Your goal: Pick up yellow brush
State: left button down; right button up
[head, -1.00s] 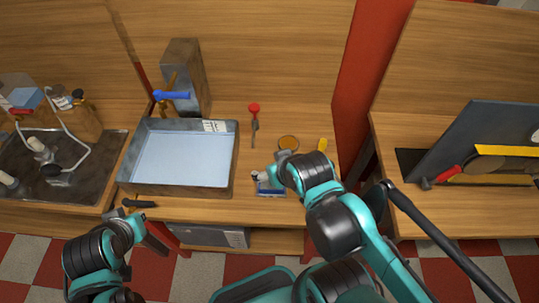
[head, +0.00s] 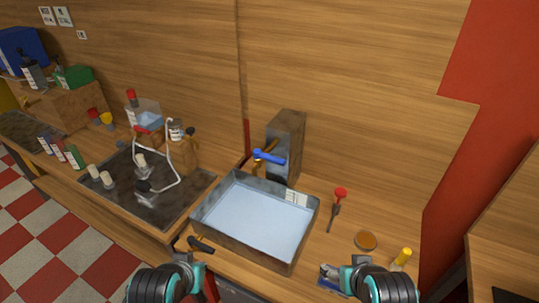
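A small yellow item (head: 402,257), which looks like the yellow brush, stands or lies near the right end of the wooden counter. It is small, so its bristles cannot be made out. My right gripper (head: 352,264) is at the counter's front edge, to the left of the yellow item and apart from it. Its fingers are partly hidden and overlap a small blue and white object (head: 329,285). My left gripper (head: 188,252) is low at the front, left of the metal tray. Its fingers are hard to tell from a dark item beside it.
A grey metal tray (head: 206,233) fills the counter's middle. Behind it stand a tall grey box (head: 285,138) and a blue-handled tool (head: 269,157). A red-topped tool (head: 340,194) and a round brown dish (head: 366,241) lie between tray and yellow item. A red wall rises at right.

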aim_at(399, 264)
jog(key=l+z, duration=0.1)
jog(key=z, duration=1.25)
